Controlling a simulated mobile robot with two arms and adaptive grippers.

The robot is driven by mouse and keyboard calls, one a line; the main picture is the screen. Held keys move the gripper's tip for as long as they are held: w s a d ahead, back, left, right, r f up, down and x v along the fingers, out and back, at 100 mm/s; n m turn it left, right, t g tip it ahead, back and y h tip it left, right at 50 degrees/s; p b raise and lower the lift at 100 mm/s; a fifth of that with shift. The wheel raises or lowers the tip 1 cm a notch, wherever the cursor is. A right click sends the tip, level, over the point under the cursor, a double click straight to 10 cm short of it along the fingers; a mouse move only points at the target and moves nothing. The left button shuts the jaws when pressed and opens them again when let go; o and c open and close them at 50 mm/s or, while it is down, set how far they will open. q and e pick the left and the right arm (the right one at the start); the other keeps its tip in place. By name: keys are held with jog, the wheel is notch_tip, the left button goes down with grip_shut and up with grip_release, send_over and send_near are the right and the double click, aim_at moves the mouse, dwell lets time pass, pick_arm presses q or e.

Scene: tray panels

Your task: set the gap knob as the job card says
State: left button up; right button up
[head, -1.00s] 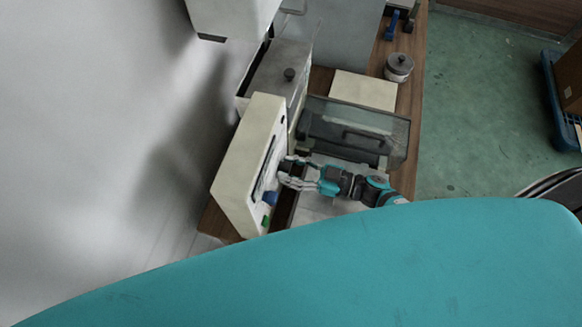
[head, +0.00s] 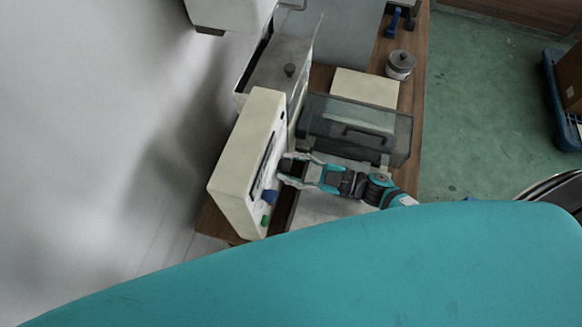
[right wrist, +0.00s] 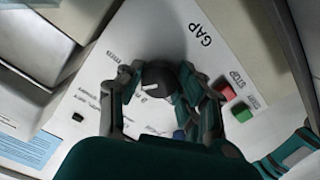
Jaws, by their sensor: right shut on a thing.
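The panel box (head: 238,165) is a cream unit standing on the bench in the head view. In the right wrist view its white face bears the word GAP, upside down. The gap knob (right wrist: 158,80) is dark and round, with a pale pointer mark; the small scale print around it is hard to read. My right gripper (head: 284,169) is at the panel face, and in the right wrist view its fingers (right wrist: 158,76) are shut on the knob from two sides. I cannot identify the job card. My left gripper is not in view.
A red STOP button (right wrist: 226,90) and a green START button (right wrist: 241,112) sit beside the right finger. A blue knob (head: 269,197) is lower on the panel. A dark lidded case (head: 355,130) stands close beside my right gripper. A light-blue printed sheet (right wrist: 25,148) shows at lower left.

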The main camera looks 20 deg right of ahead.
jog(key=shift+n+b, duration=1.4)
jog(key=shift+n, duration=1.7)
jog(key=o, duration=1.2)
jog(key=shift+c, duration=0.2)
jog(key=shift+d, duration=0.1)
jog(key=v, duration=1.2)
